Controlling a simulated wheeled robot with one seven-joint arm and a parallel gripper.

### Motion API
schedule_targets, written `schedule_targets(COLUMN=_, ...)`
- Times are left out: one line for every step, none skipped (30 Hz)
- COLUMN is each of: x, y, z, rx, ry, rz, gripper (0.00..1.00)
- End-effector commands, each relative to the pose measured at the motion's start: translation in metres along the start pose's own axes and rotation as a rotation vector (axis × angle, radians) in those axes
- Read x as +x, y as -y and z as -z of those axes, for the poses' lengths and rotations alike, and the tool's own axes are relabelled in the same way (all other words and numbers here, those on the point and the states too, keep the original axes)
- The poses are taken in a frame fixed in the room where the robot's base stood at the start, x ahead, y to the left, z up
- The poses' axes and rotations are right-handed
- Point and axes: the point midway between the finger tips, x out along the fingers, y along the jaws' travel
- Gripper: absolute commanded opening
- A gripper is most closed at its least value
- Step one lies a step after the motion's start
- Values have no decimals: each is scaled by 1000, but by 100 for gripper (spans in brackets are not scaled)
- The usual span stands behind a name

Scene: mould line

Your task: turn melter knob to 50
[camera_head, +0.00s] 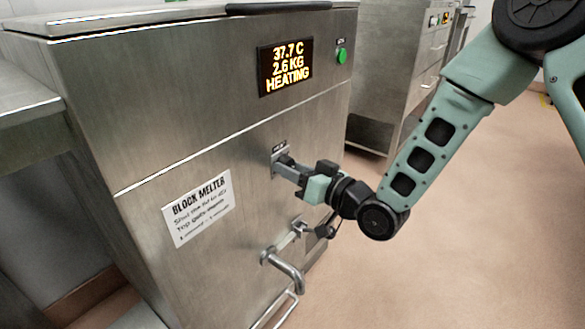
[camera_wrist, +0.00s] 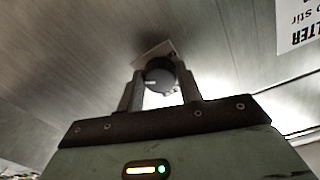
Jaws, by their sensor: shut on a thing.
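The block melter (camera_head: 150,130) is a large steel cabinet that fills the left of the head view. Its display (camera_head: 285,67) reads 37.7 C, 2.6 KG, HEATING. The melter knob is a round dark knob (camera_wrist: 160,77) on a small plate on the front panel, seen in the wrist view. My gripper (camera_wrist: 160,92) has its two fingers on either side of the knob and is shut on it. In the head view my gripper (camera_head: 289,170) reaches the panel from the right and hides the knob. The knob's setting cannot be read.
A green button (camera_head: 342,56) sits right of the display. A label (camera_head: 198,208) reads BLOCK MELTER. A bent metal spout (camera_head: 285,265) with a handle sticks out below my gripper. Another steel cabinet (camera_head: 395,60) stands behind. The floor (camera_head: 450,240) at right is clear.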

Motion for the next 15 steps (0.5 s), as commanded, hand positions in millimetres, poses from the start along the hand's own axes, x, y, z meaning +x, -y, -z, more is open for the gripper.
schedule_targets(x=-1, y=-1, z=-2, rx=3, ry=4, rz=-2, gripper=13)
schedule_targets(x=-1, y=-1, z=-2, rx=3, ry=4, rz=-2, gripper=13)
schedule_targets(x=-1, y=-1, z=-2, rx=3, ry=4, rz=-2, gripper=13)
schedule_targets(x=-1, y=-1, z=-2, rx=2, ry=3, rz=-3, gripper=13)
schedule_targets(x=-1, y=-1, z=-2, rx=2, ry=4, rz=-2, gripper=13)
schedule_targets(x=-1, y=-1, z=-2, rx=2, ry=3, rz=-2, gripper=13)
schedule_targets(x=-1, y=-1, z=-2, rx=2, ry=4, rz=-2, gripper=44)
schedule_targets(x=-1, y=-1, z=-2, rx=2, ry=3, rz=-2, gripper=52)
schedule_targets(x=-1, y=-1, z=-2, rx=2, ry=3, rz=-2, gripper=57)
schedule_targets(x=-1, y=-1, z=-1, rx=2, ry=3, rz=-2, gripper=57)
schedule_targets(x=-1, y=-1, z=-1, rx=1, ry=2, rz=-2, gripper=57)
schedule_targets(x=0, y=0, z=-1, rx=1, ry=2, rz=-2, gripper=57)
schedule_targets(x=0, y=0, z=-1, rx=1, ry=2, rz=-1, gripper=57)
schedule_targets(x=0, y=0, z=-1, rx=1, ry=2, rz=-1, gripper=57)
schedule_targets(x=0, y=0, z=-1, rx=1, ry=1, rz=-1, gripper=57)
